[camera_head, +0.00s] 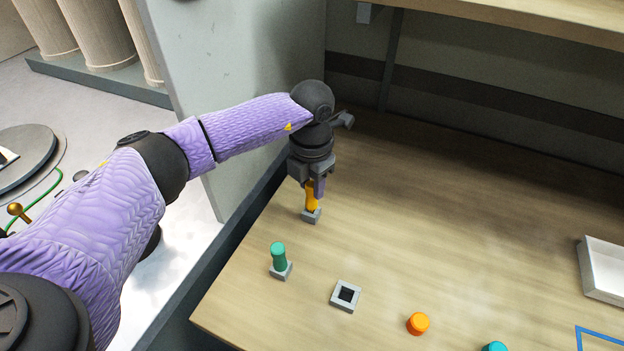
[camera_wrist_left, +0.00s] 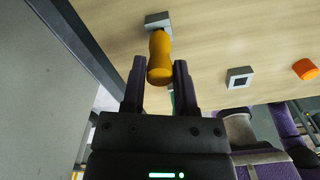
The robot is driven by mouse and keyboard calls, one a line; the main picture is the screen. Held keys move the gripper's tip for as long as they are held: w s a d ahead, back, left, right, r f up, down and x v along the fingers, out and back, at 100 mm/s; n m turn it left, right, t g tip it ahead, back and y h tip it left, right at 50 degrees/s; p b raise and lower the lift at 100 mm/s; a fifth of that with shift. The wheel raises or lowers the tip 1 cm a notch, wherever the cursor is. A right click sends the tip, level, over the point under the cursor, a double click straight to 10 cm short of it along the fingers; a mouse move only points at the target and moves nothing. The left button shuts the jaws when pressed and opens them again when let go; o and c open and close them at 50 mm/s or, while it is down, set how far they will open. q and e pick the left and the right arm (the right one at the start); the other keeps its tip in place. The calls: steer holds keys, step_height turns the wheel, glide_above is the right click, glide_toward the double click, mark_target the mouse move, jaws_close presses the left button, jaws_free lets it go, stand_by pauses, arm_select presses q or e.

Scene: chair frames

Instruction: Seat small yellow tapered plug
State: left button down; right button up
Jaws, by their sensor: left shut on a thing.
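The small yellow tapered plug (camera_head: 312,196) is upright, with its lower end at a small grey socket block (camera_head: 311,217) near the left edge of the table. My left gripper (camera_head: 314,181) is shut on its upper part from above. In the left wrist view the plug (camera_wrist_left: 160,58) is between the two fingers (camera_wrist_left: 160,68), and its far end meets the grey block (camera_wrist_left: 158,19). The block's opening is hidden by the plug, so I cannot tell how deep it sits. My right gripper is not in view.
A green plug (camera_head: 279,256) stands in a grey block nearby. A grey block with an empty square hole (camera_head: 346,296) lies to its right. An orange piece (camera_head: 418,323), a teal piece (camera_head: 495,347) and a white tray (camera_head: 603,272) are further right. The table's middle is clear.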

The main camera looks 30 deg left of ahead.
arm_select(q)
steer(key=shift+f+b, duration=0.35)
steer(key=shift+f, duration=0.35)
steer(key=shift+f, duration=0.1)
steer(key=shift+c, duration=1.5)
jaws_free()
step_height(320, 180, up, 10)
steer(key=shift+p, duration=1.1)
steer(key=shift+f, duration=0.1)
